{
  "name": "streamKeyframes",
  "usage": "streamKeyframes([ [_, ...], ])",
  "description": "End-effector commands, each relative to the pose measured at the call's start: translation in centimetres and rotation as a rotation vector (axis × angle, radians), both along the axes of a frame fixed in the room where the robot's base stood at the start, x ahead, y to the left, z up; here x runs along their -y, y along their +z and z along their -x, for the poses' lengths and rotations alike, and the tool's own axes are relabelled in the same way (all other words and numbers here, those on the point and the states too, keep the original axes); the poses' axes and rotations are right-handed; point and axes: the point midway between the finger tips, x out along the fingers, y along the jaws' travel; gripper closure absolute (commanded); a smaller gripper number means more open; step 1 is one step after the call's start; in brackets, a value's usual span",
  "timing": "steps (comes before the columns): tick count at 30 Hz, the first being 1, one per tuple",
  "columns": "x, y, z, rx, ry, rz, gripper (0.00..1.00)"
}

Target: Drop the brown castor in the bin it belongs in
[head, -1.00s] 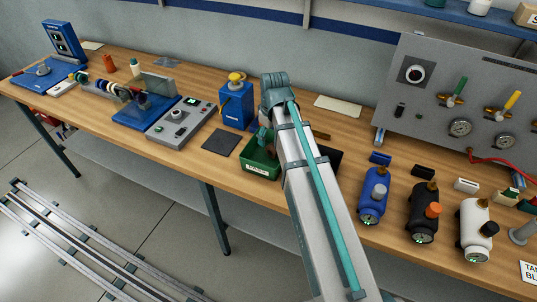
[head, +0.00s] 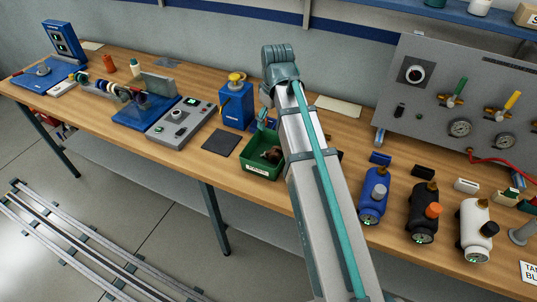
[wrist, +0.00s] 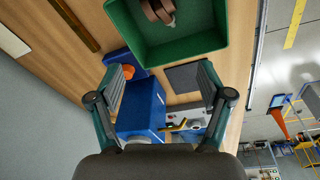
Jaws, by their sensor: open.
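The brown castor (head: 272,155) lies inside the green bin (head: 256,171) on the workbench. In the wrist view the castor (wrist: 158,10) shows at the top edge, partly cut off, inside the green bin (wrist: 213,52).
A blue box-shaped device (head: 236,108) with a yellow top stands just behind the bin to the left. A dark mat (head: 220,142) lies left of the bin. Blue, black and white cylinders (head: 373,196) stand to the right. My arm hides part of the bench.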

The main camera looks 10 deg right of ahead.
Motion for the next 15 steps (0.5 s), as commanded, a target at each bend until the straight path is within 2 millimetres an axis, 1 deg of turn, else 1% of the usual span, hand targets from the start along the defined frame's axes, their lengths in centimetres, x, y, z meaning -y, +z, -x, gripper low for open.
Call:
streamKeyframes([
  [1, 0.0, 0.9, 0.0, 0.002, 0.000, 0.000, 0.21],
  [6, 0.1, 2.7, 0.3, 0.001, 0.000, 0.000, 0.21],
  [10, 0.1, 3.2, 0.5, 0.000, 0.000, 0.000, 0.21],
  [15, 0.1, 3.3, 0.5, 0.000, 0.000, 0.000, 0.21],
])
